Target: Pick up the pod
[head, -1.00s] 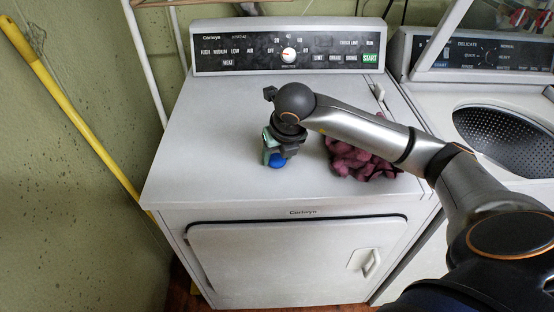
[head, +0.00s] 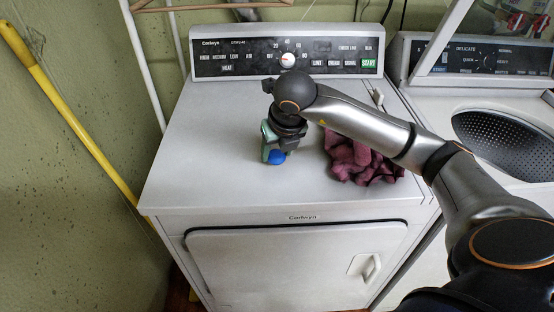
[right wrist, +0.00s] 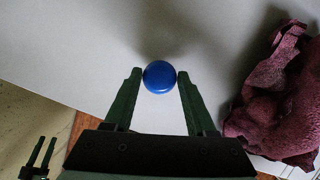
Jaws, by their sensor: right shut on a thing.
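The pod (head: 276,157) is a small round blue piece over the white dryer top. It also shows in the right wrist view as a blue disc (right wrist: 159,77) between the fingertips. My right gripper (head: 272,158) has green fingers and points down at the dryer top. It is shut on the pod, with one fingertip (right wrist: 159,80) touching each side. Part of the pod is hidden behind the fingers in the head view. My left gripper (right wrist: 42,150) shows small at the lower left of the right wrist view, fingers apart and empty, away from the pod.
A crumpled maroon cloth (head: 360,160) lies on the dryer top (head: 215,170), right of the gripper. The control panel (head: 288,58) rises at the back. A washer with an open lid (head: 510,135) stands at right. A yellow pole (head: 75,125) leans at left.

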